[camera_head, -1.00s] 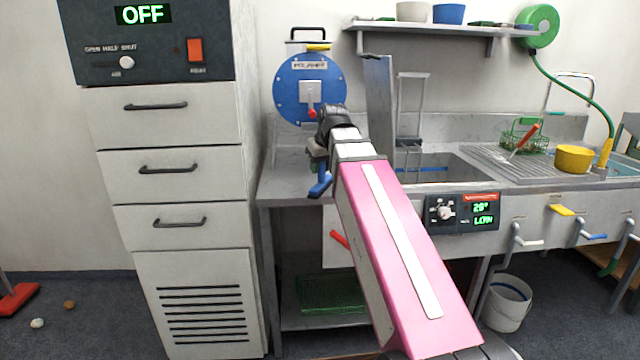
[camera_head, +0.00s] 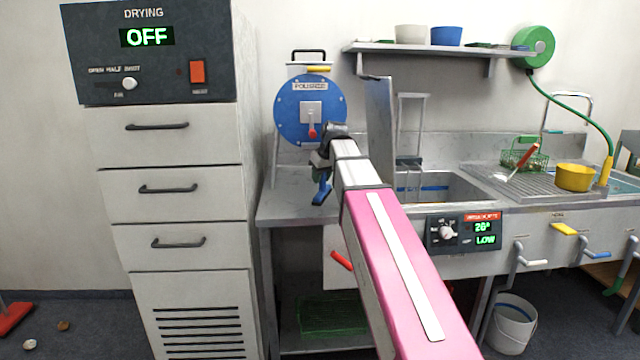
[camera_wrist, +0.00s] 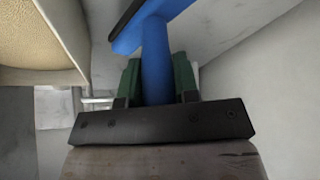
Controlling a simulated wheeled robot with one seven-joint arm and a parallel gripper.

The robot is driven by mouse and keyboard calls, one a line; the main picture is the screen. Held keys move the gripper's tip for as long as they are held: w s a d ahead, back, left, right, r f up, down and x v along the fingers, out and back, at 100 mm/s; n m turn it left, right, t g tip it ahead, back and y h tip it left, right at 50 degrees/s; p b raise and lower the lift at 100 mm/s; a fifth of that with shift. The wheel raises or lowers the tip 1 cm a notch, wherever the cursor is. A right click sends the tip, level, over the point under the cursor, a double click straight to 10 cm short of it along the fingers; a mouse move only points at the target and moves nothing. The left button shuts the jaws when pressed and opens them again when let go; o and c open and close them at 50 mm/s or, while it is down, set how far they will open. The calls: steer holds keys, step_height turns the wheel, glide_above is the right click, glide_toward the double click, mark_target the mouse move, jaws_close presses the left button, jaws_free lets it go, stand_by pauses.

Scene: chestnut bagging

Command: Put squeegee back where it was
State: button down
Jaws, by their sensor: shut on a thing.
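The squeegee shows as a blue handle (camera_wrist: 156,55) in the wrist view, with a blue crosspiece edged in black at the top of the picture. My gripper (camera_wrist: 158,82) is shut on the handle between its two green finger pads. In the head view, a blue part of the squeegee (camera_head: 322,192) hangs below my gripper (camera_head: 321,168), above the left end of the steel counter (camera_head: 290,206). My arm hides part of the counter. The squeegee's far end is not clear in either view.
A blue round polisher (camera_head: 300,92) stands behind my gripper, and an upright grey panel (camera_head: 380,115) is close on its right. The sink (camera_head: 440,188) lies farther right, under a wall shelf (camera_head: 430,48). A drying cabinet (camera_head: 170,150) stands on the left.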

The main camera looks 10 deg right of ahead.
steer(key=shift+w+f, duration=1.75)
steer(key=shift+w, duration=0.05)
steer(key=shift+f, duration=0.1)
steer(key=c, duration=0.9)
jaws_free()
steer(key=shift+o, duration=0.2)
steer(key=v, duration=1.2)
steer(key=shift+s, duration=0.1)
